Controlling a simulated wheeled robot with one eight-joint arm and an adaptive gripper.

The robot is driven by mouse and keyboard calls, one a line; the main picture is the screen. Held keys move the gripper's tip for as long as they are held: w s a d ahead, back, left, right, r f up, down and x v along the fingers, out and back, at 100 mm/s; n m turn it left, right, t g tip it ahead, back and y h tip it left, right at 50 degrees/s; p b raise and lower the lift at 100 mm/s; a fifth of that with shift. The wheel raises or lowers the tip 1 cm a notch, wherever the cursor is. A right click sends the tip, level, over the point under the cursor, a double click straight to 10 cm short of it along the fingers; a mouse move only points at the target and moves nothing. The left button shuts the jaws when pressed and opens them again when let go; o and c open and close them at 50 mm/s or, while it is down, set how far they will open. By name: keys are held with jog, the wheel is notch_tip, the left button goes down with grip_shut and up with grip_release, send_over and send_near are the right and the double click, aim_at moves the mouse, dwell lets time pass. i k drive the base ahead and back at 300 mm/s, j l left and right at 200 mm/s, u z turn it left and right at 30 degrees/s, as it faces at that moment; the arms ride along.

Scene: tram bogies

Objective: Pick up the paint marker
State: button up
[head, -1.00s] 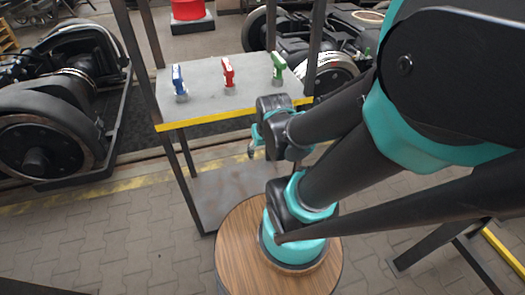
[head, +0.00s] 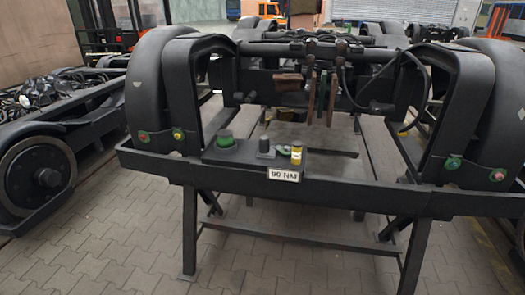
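No object is clear enough to be named the paint marker for certain. On a dark plate (head: 225,155) at the front of the bogie frame stand a green round cap-like piece (head: 225,139), a dark grey upright piece (head: 264,146) and a short yellow cylinder (head: 296,154) with a pale band. A small green item (head: 283,150) lies between the last two. Which of these, if any, is the marker I cannot tell. My gripper and arm are out of the head view.
The bogie frame (head: 330,189) rests on a dark stand with legs, and a white label (head: 284,174) is on its front. Another bogie with a large wheel (head: 45,178) is at left. Paved floor (head: 110,240) in front is clear. An orange vehicle (head: 262,12) stands far back.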

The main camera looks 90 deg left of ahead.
aim_at(296, 149)
jog(key=u, duration=3.1)
